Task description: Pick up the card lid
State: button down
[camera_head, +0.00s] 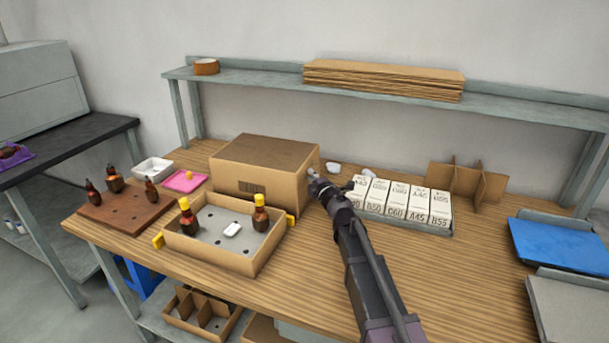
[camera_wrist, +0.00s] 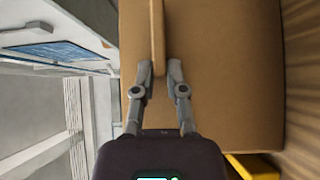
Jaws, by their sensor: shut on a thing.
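The card lid (camera_head: 262,158) is a brown cardboard box shape with a barcode-like label, directly behind the open card tray (camera_head: 262,262). My gripper (camera_head: 315,178) is at its right side. In the wrist view, my gripper (camera_wrist: 159,72) is shut on a narrow upright tan strip that stands out from the lid's broad brown face (camera_wrist: 225,70). The lid looks level. The tray hides its lower front edge, so I cannot tell whether it rests on the table. The tray holds two brown bottles with yellow caps and a small white piece.
White labelled boxes (camera_head: 400,203) stand close to the right of my gripper. A brown board (camera_head: 133,213) with several dark parts is at the left. A pink tray (camera_head: 184,181) and white dish (camera_head: 153,169) sit left of the lid.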

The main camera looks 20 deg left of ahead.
notch_tip(320, 180, up, 10)
jog(key=p, duration=0.9)
jog(key=shift+p, duration=0.3)
dwell(0.4)
notch_tip(320, 180, up, 24)
jog(key=p, duration=2.4)
jog(key=shift+r+p, duration=0.2)
jog(key=shift+p, duration=0.15)
jog(key=shift+s, duration=0.1)
